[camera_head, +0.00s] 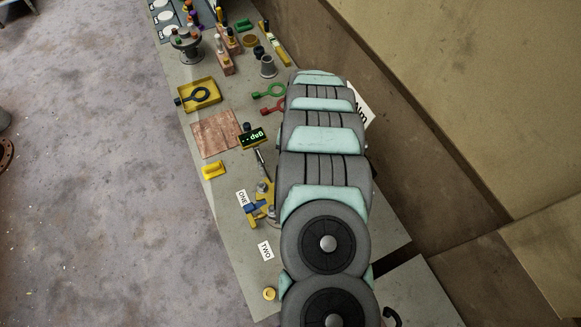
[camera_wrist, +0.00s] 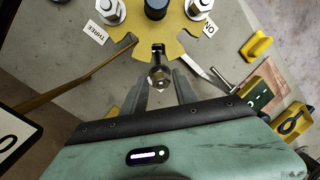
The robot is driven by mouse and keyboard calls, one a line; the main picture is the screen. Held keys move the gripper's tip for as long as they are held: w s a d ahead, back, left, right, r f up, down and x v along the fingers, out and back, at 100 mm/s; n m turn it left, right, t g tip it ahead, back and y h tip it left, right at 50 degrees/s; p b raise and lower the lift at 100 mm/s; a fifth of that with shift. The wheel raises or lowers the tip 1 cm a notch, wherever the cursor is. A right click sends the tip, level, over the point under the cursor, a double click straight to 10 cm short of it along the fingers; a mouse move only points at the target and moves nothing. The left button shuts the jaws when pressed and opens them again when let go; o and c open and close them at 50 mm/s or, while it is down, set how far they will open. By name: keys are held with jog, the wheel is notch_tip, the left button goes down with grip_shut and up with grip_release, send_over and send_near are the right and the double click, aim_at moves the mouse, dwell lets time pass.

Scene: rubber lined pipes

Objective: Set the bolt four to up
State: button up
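In the wrist view a silver hex-headed bolt (camera_wrist: 160,77) sits at a notch of the yellow notched plate (camera_wrist: 155,35). No label for it is readable, so I cannot confirm that it is bolt four. My gripper (camera_wrist: 160,88) is open, with one grey finger on each side of this bolt; I cannot tell whether either touches it. Two more silver bolts, left (camera_wrist: 111,10) and right (camera_wrist: 198,8), stand farther back, near the labels THREE (camera_wrist: 87,33) and ONE (camera_wrist: 208,28). In the head view my arm hides the gripper and part of the yellow plate (camera_head: 265,193).
Labels ONE (camera_head: 242,198) and TWO (camera_head: 265,251) lie on the grey table (camera_head: 235,265). A green-lit display (camera_head: 254,138), a copper sheet (camera_head: 216,134), a yellow block (camera_head: 214,169) and a yellow tray (camera_head: 185,103) lie beyond. A brown wall (camera_head: 400,130) rises along the right.

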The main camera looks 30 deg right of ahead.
notch_tip(320, 180, up, 7)
jog(key=d+b, duration=0.1)
jog(key=shift+w+d+b, duration=0.15)
jog(key=shift+b, duration=0.15)
jog(key=shift+c, duration=0.4)
